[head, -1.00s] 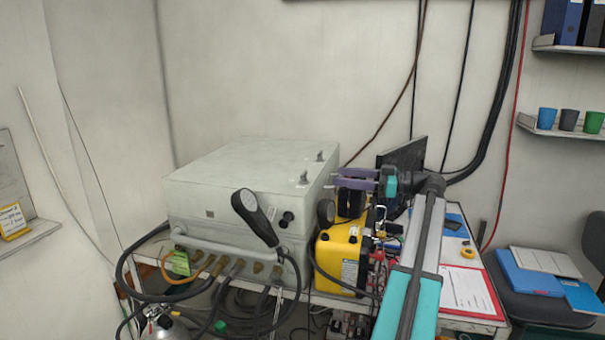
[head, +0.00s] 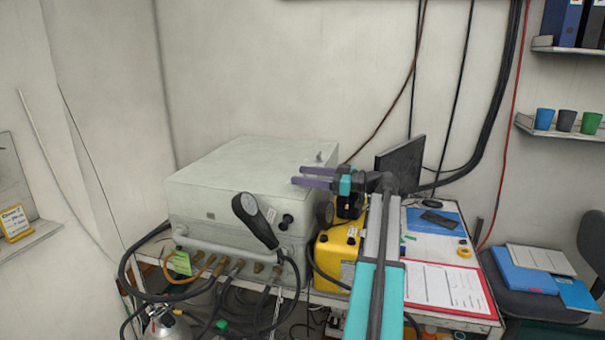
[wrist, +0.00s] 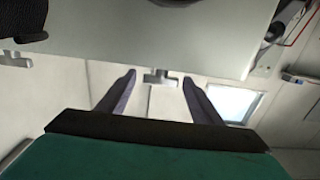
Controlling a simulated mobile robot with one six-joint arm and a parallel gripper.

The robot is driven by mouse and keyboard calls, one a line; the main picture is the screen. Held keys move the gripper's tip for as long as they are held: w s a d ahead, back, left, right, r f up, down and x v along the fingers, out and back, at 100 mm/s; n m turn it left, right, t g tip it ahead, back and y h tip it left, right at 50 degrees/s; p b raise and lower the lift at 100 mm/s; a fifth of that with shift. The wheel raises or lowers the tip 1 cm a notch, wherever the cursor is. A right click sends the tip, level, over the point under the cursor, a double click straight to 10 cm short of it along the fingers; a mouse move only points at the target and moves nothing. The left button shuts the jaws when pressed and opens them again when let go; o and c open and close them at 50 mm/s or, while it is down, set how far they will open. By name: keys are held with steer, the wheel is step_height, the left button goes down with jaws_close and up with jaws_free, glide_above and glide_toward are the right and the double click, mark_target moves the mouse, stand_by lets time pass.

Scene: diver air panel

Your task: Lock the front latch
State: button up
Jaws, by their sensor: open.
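The pale grey air-panel case (head: 225,215) stands on the bench with its lid (head: 240,165) down. My gripper (head: 298,176) is open and empty, its purple fingers pointing left over the lid's right front corner. It hides the front latch in the head view. The rear latch (head: 320,157) shows farther back on the lid's right side. In the wrist view, a small grey latch (wrist: 160,77), apparently the front one, shows between and beyond the fingertips; contact is not visible. Another latch (wrist: 16,60) is at the left. I cannot tell whether either is locked.
A black handset (head: 255,220) hangs at the case's front. A yellow box (head: 338,250) stands right of the case, under my arm. A monitor (head: 402,163) and a red clipboard (head: 445,288) are farther right. Hoses crowd the case's lower front.

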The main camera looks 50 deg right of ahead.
steer(key=shift+w+a, duration=0.2)
steer(key=shift+w, duration=0.15)
steer(key=c, duration=1.1)
steer(key=shift+o, duration=0.2)
